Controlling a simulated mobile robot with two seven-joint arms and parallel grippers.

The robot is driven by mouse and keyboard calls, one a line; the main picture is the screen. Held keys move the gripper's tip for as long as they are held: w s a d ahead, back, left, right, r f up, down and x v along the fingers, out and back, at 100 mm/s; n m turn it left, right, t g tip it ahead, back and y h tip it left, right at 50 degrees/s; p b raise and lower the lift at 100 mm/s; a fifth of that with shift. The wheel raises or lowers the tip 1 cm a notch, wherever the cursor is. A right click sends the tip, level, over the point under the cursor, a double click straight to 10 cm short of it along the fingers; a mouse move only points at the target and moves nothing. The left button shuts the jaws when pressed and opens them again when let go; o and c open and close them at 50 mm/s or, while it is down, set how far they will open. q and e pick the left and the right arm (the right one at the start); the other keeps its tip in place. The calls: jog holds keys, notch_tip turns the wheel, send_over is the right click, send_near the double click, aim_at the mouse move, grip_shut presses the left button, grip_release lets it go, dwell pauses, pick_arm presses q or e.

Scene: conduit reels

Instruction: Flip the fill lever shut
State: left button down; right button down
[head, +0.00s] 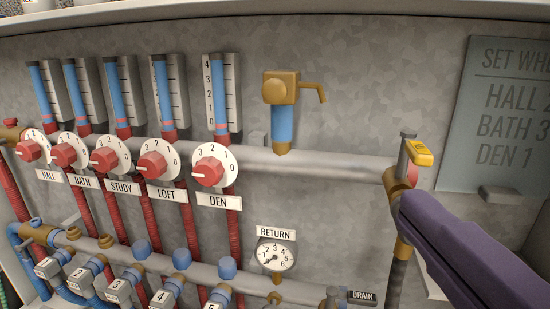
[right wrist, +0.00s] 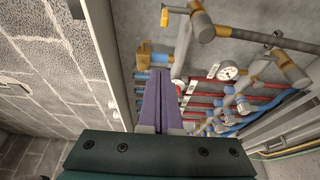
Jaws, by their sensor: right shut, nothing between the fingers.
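The fill lever appears to be the yellow handle (head: 419,152) on the valve at the right end of the upper grey pipe. It sticks out from the valve's top; its lettering is too small to read. In the right wrist view a yellow tip (right wrist: 164,17) shows at the top edge, beside the pipe end. My right gripper (head: 406,199) has long purple fingers, shut and empty, just below the lever in the head view and overlapping the brass pipe under the valve. The fingers also show in the right wrist view (right wrist: 160,75). Contact with the valve cannot be told. My left gripper is out of view.
A brass air vent (head: 281,88) stands on the upper pipe (head: 320,165). Several red dials, including DEN (head: 209,172), line it to the left. A RETURN gauge (head: 275,256) sits below. A grey sign (head: 510,115) hangs at the right. The wall above the pipe's right part is clear.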

aim_at(418, 153)
jog(key=shift+w, duration=0.1)
jog(key=w+d+p, duration=0.2)
jog(key=w+d, duration=0.1)
jog(key=w, duration=0.5)
jog(key=shift+w+d, duration=0.15)
jog(key=shift+w, duration=0.2)
dwell(0.3)
